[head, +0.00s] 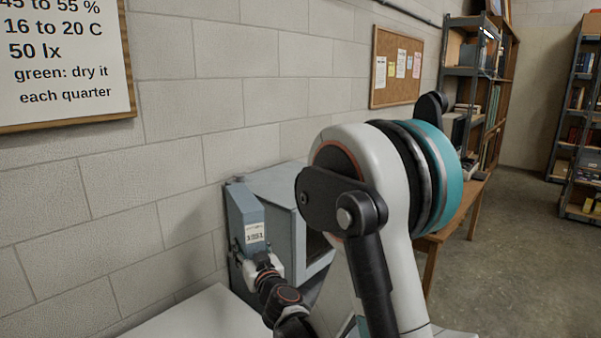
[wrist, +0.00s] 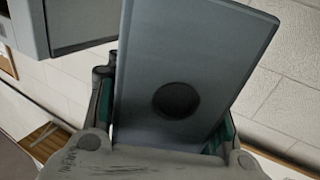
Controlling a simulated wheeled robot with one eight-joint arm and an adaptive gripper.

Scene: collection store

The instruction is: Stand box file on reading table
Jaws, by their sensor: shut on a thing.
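The box file (head: 246,212) is a tall blue-grey case with a white label on its spine. My gripper (head: 262,266) is shut on its lower part and holds it roughly upright, slightly tilted, in front of the grey cabinet. In the wrist view the box file (wrist: 190,60) fills the middle, with a dark round finger hole, and sits between the fingers of my gripper (wrist: 168,125). A wooden table (head: 431,243) stands along the wall beyond my arm, mostly hidden; I cannot tell whether it is the reading table.
A grey cabinet (head: 281,188) with a dark front opening stands close behind the box file. A pale flat surface (head: 195,318) lies at lower left, bare where visible. Shelves (head: 470,72) stand beyond. Open floor (head: 520,270) is at right.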

